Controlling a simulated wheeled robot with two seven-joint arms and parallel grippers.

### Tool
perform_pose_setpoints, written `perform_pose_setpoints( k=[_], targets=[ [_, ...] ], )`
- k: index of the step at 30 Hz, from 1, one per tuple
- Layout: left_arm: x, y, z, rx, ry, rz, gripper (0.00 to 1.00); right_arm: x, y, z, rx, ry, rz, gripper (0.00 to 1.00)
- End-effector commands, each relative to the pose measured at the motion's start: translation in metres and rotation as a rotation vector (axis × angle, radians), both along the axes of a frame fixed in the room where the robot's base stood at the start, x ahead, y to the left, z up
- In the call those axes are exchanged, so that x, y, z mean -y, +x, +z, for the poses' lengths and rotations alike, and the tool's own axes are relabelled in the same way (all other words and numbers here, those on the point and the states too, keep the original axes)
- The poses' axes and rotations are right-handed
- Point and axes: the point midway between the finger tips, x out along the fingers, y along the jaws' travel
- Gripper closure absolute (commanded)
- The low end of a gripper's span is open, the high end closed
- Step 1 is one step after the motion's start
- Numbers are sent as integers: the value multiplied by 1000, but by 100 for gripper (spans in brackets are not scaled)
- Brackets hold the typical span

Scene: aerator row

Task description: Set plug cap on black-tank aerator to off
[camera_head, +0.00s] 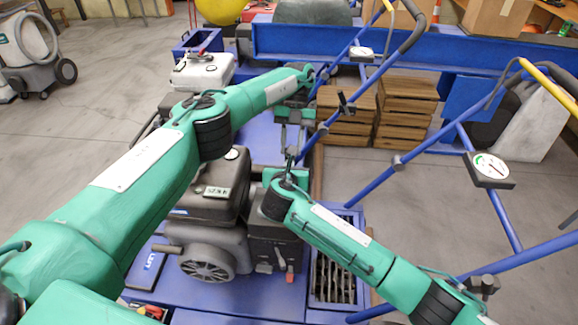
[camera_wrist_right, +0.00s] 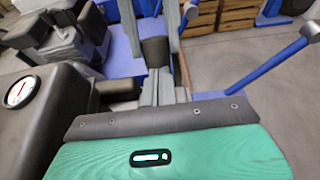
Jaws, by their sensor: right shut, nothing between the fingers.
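The black-tank aerator (camera_head: 208,205) stands on a blue deck at the lower middle of the head view. Its dark tank has a round cap on top and a small label. At its lower right are a grey lever and a red part; I cannot tell which piece is the plug cap. My right gripper (camera_head: 290,160) is beside the tank's right side, shut and empty; its fingers show together in the right wrist view (camera_wrist_right: 157,82). A black body with a white dial (camera_wrist_right: 20,92) is left of it there. My left gripper (camera_head: 293,128) hangs just beyond, fingers apart, empty.
A white-tank aerator (camera_head: 203,72) stands behind. Blue handle tubes slope across the right side, one carrying a gauge box (camera_head: 490,168). Wooden crates (camera_head: 345,115) are stacked behind. A grey machine (camera_head: 35,50) stands far left. Floor at the left is clear.

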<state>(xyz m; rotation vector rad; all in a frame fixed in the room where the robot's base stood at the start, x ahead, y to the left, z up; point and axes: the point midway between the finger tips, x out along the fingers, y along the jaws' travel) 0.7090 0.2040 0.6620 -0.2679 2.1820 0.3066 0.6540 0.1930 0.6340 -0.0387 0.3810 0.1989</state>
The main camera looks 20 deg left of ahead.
Motion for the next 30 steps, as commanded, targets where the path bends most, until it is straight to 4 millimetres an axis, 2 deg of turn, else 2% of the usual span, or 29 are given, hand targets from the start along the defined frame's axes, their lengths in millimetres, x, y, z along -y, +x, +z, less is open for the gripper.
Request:
perform_pose_setpoints(
  k=[6,12,13,16,25,30],
  targets=[
    [0,0,-1,-1,0,-1,100,-2,8,13,3,0,-1,100],
    [1,-1,-1,-3,-1,-2,100,-1,10,17,10,3,-1,100],
    [1,-1,-1,-5,0,-3,68,-1,11,17,10,4,-2,100],
    [1,-1,-1,-5,0,-3,49,-1,10,16,9,3,-2,100],
    [0,0,1,-1,0,-1,48,-1,8,13,3,1,-1,100],
    [0,0,17,1,-1,-3,48,-1,8,12,1,1,-1,100]
  ],
)
